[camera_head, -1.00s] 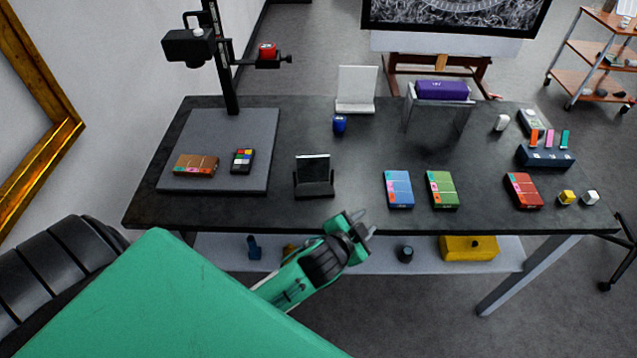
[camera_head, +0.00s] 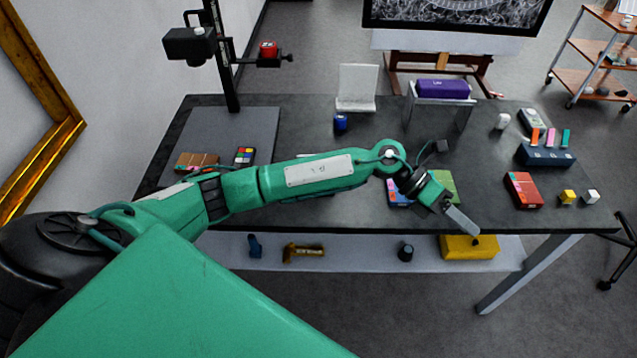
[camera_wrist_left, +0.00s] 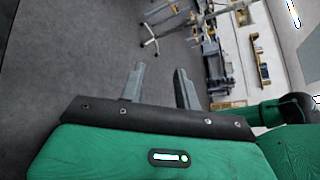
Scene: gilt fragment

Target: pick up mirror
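A small panel on a black stand, which looks like the mirror, showed earlier near the table's front in the head view. My left arm now covers that spot, so the panel is hidden. My left gripper (camera_head: 462,218) is beyond the front edge of the dark table (camera_head: 350,215) in the picture, right of the covered spot and just in front of the green box (camera_head: 447,184). In the left wrist view its two fingers (camera_wrist_left: 160,70) are apart with nothing between them. My right gripper is not in view.
A blue box (camera_head: 396,197) lies partly behind my left wrist. A red box (camera_head: 522,190) and a dark holder (camera_head: 545,155) are on the right. A white stand (camera_head: 357,88), blue cup (camera_head: 340,122) and purple case (camera_head: 442,89) stand further back. A camera post (camera_head: 219,55) rises at left.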

